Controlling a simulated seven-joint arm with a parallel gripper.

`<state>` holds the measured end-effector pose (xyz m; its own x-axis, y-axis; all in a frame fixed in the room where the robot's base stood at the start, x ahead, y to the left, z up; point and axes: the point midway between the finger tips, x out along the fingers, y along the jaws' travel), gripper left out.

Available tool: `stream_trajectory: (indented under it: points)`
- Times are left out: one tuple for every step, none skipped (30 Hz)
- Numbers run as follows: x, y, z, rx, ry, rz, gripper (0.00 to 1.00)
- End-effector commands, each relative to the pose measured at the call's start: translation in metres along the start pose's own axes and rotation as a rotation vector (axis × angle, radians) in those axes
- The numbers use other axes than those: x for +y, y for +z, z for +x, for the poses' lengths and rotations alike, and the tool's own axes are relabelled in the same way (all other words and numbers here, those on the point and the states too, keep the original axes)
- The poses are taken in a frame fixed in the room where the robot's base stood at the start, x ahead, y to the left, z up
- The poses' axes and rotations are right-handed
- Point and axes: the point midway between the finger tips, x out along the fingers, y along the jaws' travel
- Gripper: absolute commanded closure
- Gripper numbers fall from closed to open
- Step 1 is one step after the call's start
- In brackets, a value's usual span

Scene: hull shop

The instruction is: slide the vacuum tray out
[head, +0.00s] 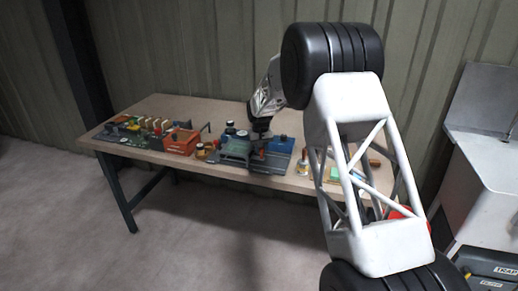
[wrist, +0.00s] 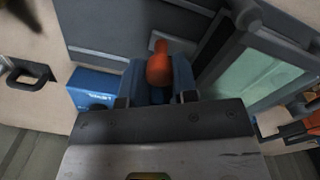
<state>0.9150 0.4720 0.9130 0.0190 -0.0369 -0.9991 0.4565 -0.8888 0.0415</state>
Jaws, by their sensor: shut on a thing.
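My gripper (wrist: 159,85) is shut on an upright orange handle (wrist: 158,65), whose rounded end stands up between the fingers. In the head view the wrist comes down over the middle of the bench, at a green machine (head: 235,149) on a grey base; the fingertips cannot be made out there. I cannot tell for certain which part is the vacuum tray. A flat grey plate with raised edges (wrist: 105,28) lies beyond the handle in the wrist view. What the handle joins is hidden by my gripper.
A blue box (wrist: 90,97) sits left of the fingers, and a grey frame with a greenish pane (wrist: 268,78) stands right. An orange box (head: 179,142) and several small items crowd the left of the bench (head: 160,108). A bottle (head: 302,165) stands right of the machine.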

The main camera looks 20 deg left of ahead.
Motion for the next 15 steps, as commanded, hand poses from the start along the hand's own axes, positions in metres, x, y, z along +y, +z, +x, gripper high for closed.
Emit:
stream_trajectory:
  points:
    - [0.007, 0.003, -0.001, 0.0, 0.0, 0.002, 1.0]
    - [0.011, 0.005, -0.001, 0.0, 0.0, 0.002, 1.0]
    - [0.017, 0.009, 0.0, -0.001, 0.0, 0.003, 1.0]
    - [0.022, 0.011, 0.0, -0.001, 0.0, 0.003, 1.0]
    - [0.027, 0.013, 0.0, -0.001, 0.0, 0.003, 1.0]
    - [0.034, 0.017, 0.0, 0.0, 0.001, 0.003, 1.0]
    - [0.038, 0.019, 0.0, -0.001, 0.001, 0.003, 1.0]
    - [0.043, 0.022, 0.001, -0.001, 0.001, 0.003, 1.0]
    - [0.05, 0.025, 0.001, 0.0, 0.001, 0.003, 1.0]
    - [0.055, 0.027, 0.0, 0.001, 0.001, 0.003, 1.0]
    - [0.06, 0.03, 0.001, 0.002, 0.001, 0.003, 1.0]
    - [0.067, 0.034, 0.002, 0.001, 0.001, 0.003, 1.0]
    - [0.072, 0.036, 0.002, 0.0, 0.001, 0.003, 1.0]
    - [0.077, 0.039, 0.002, 0.0, 0.001, 0.003, 1.0]
    - [0.084, 0.042, 0.002, 0.001, 0.001, 0.003, 1.0]
